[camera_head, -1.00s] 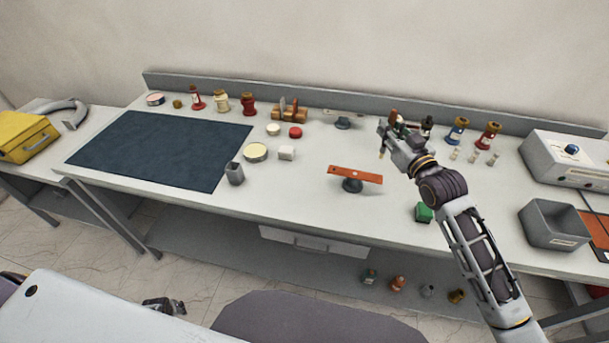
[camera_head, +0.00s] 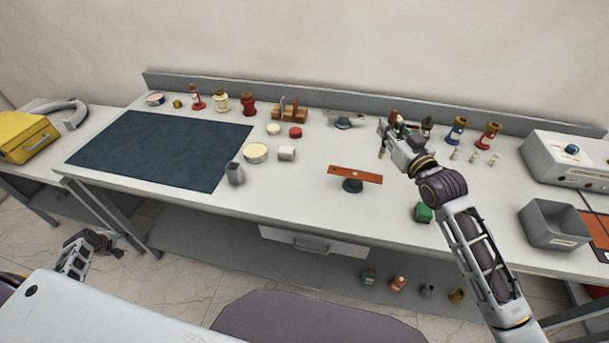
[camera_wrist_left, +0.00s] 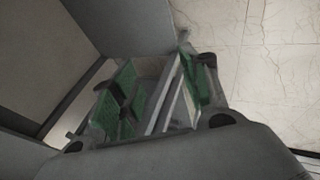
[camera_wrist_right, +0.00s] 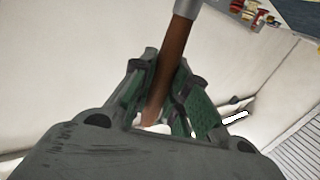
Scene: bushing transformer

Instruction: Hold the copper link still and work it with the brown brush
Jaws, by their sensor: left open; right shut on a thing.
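The copper link (camera_head: 358,176) is a flat orange-brown bar with small holes. It rests across a dark round stand (camera_head: 353,186) near the middle of the bench, and nothing holds it. My right gripper (camera_head: 388,140) is above the bench, behind and right of the link, apart from it. In the right wrist view it is shut on the brown brush (camera_wrist_right: 169,70), around its handle; a grey collar shows at the top edge and the bristles are out of view. My left gripper (camera_head: 117,250) is low, left of the bench front; its fingers (camera_wrist_left: 160,90) are open and empty.
A dark mat (camera_head: 160,150) covers the bench's left part. A grey cup (camera_head: 235,174), a round tin (camera_head: 256,152) and a white block (camera_head: 286,153) stand left of the link. A green block (camera_head: 424,213) and a grey bin (camera_head: 553,224) are to the right. Bottles line the back.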

